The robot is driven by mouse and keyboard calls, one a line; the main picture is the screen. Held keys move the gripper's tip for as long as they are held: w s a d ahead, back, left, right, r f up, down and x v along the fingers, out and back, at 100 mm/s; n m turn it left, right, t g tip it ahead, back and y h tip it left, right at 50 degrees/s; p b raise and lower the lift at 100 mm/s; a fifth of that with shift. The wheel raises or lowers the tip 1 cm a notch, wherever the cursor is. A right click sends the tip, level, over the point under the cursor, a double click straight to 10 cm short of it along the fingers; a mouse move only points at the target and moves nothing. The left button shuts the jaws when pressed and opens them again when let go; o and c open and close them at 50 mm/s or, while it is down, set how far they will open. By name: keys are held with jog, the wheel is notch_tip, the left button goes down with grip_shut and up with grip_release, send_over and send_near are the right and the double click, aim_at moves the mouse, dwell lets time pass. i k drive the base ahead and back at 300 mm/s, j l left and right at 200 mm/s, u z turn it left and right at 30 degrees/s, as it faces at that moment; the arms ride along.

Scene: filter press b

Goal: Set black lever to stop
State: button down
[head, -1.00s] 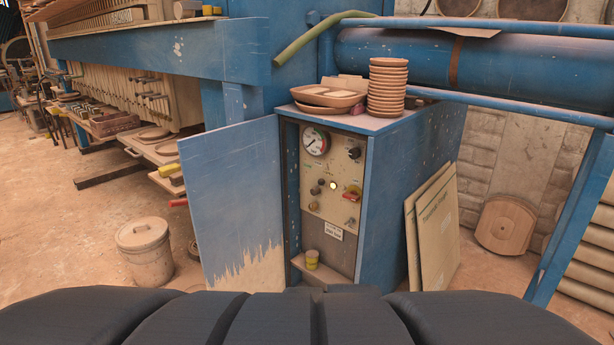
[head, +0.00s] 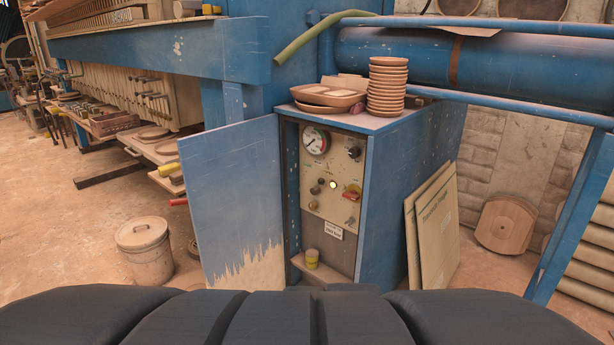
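The control panel (head: 335,212) sits inside the open blue cabinet at the centre of the view. A black lever or knob (head: 353,153) is at the panel's upper right, right of the round gauge (head: 315,141). Smaller dark knobs (head: 316,189) sit lower left on the panel, beside a lit pale lamp (head: 333,185). A red handle (head: 352,191) is at the right. The labels are too small to read, so I cannot tell which position the black lever is in. My gripper is not in view.
The blue cabinet door (head: 232,190) stands open to the left. A lidded bucket (head: 144,250) is on the floor beyond it. Boards (head: 436,230) lean on the cabinet's right side. Stacked brown dishes (head: 387,88) stand on top. A small yellow cup (head: 312,260) is on the lower ledge.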

aim_at(316, 190)
jog(key=i+u, duration=0.15)
jog(key=i, duration=0.45)
jog(key=i+l+u, duration=0.15)
jog(key=i, duration=0.45)
